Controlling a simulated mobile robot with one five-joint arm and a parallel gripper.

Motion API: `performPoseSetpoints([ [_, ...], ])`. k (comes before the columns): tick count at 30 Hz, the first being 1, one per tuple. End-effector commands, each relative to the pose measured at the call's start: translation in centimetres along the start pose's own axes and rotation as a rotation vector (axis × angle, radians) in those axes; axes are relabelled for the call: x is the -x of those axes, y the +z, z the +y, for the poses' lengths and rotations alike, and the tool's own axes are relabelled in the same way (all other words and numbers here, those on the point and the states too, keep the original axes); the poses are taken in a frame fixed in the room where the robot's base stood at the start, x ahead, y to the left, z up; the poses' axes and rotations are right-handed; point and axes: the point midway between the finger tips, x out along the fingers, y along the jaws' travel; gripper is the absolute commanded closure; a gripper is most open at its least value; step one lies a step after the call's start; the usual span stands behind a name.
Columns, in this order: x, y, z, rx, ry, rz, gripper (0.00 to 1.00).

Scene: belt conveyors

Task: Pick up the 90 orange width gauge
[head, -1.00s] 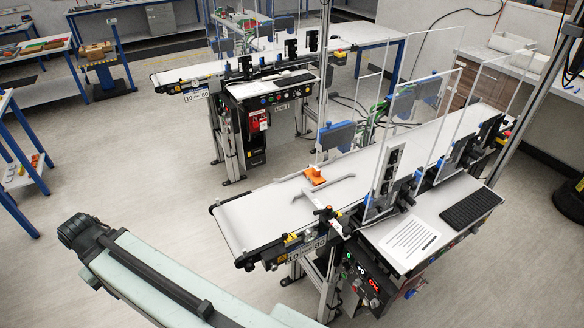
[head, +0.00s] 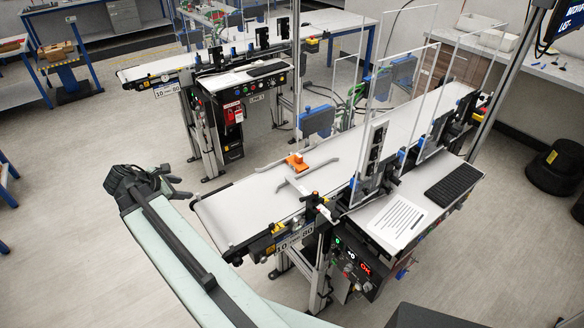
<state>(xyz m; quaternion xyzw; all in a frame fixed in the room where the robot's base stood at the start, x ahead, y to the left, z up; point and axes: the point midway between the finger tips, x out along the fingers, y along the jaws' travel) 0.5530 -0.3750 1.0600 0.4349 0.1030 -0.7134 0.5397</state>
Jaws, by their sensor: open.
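The orange width gauge (head: 297,162) is a small orange block on the white belt of the near conveyor (head: 240,208). It lies between two grey guide rails, one (head: 268,166) behind it to the left and one (head: 312,170) in front. Any number on it is too small to read. My gripper (head: 150,185), dark with its fingers apart, is at the end of my pale green arm at the left. It is left of the belt's end, over the floor in the picture, empty and well apart from the gauge.
Clear upright panels (head: 395,90) and black sensor mounts stand along the near conveyor. A side shelf holds a paper sheet (head: 394,217) and a black keyboard (head: 453,185). A second conveyor (head: 150,72) stands behind. Open floor (head: 80,240) lies left of the belt.

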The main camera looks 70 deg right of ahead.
Motion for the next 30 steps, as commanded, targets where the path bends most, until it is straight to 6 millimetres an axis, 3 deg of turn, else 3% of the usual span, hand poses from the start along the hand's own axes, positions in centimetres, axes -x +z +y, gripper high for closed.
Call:
performPoseSetpoints([
  [1, -2.1, 3.0, 0.4, 0.098, 0.003, -0.069, 0.47],
  [6, -10.1, 14.5, -3.6, 0.103, -0.11, -0.218, 0.47],
  [9, -13.8, 21.2, -6.9, 0.122, -0.188, -0.299, 0.47],
  [13, -16.7, 27.7, -10.9, 0.15, -0.275, -0.372, 0.47],
  [15, -17.4, 29.6, -12.3, 0.159, -0.303, -0.392, 0.47],
  [18, -17.6, 30.8, -13.0, 0.167, -0.319, -0.404, 0.47],
  [30, -20.0, 31.8, -13.7, 0.166, -0.319, -0.403, 0.47],
])
